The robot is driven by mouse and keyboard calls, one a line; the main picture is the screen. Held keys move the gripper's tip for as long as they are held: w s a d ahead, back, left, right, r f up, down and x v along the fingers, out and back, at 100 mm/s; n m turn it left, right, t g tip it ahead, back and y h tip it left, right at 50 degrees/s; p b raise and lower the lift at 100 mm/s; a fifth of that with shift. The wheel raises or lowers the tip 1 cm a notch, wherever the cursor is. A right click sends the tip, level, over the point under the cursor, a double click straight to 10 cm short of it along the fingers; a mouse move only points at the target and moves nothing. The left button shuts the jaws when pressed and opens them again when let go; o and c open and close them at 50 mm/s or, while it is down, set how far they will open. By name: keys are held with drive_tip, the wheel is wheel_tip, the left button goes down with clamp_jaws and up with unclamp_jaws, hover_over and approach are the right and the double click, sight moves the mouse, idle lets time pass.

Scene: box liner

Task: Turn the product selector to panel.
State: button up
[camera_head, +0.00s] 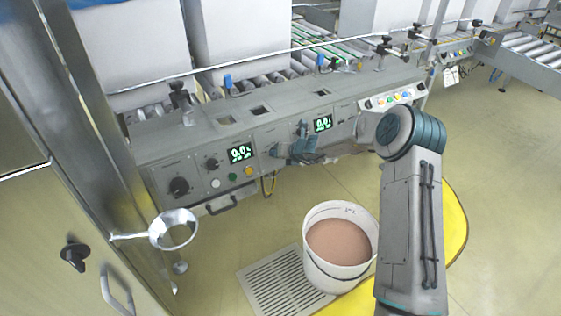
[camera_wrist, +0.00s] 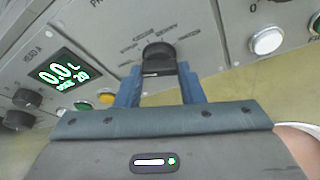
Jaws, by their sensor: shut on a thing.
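The product selector is a black rotary knob (camera_wrist: 158,57) on the grey control panel, with several short printed labels fanned around its upper side. The labels are too small and tilted to read surely, so I cannot tell which one the knob points to. My gripper (camera_wrist: 160,76) has its two blue fingers on either side of the knob and is shut on it. In the head view my gripper (camera_head: 294,151) is at the front of the panel, between the two green displays, and largely hides the knob.
A lit meter display (camera_wrist: 65,70) with green and yellow buttons is left of the knob, and a white button (camera_wrist: 267,40) is right. A white bucket (camera_head: 341,276) of brown material stands below the panel beside a floor grate (camera_head: 285,283). A drawer handle (camera_head: 221,206) juts out.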

drive_tip(key=shift+f+n+b, duration=0.1)
drive_tip(key=shift+n+b, duration=0.3)
drive_tip(key=shift+b, duration=0.25)
drive_tip(key=o, duration=1)
drive_tip(key=v, duration=0.4)
drive_tip(key=p+v, duration=0.1)
drive_tip(key=v, duration=0.9)
drive_tip(key=shift+s+a+p, duration=0.1)
drive_tip(key=shift+a+p, duration=0.2)
drive_tip(key=shift+a, duration=0.05)
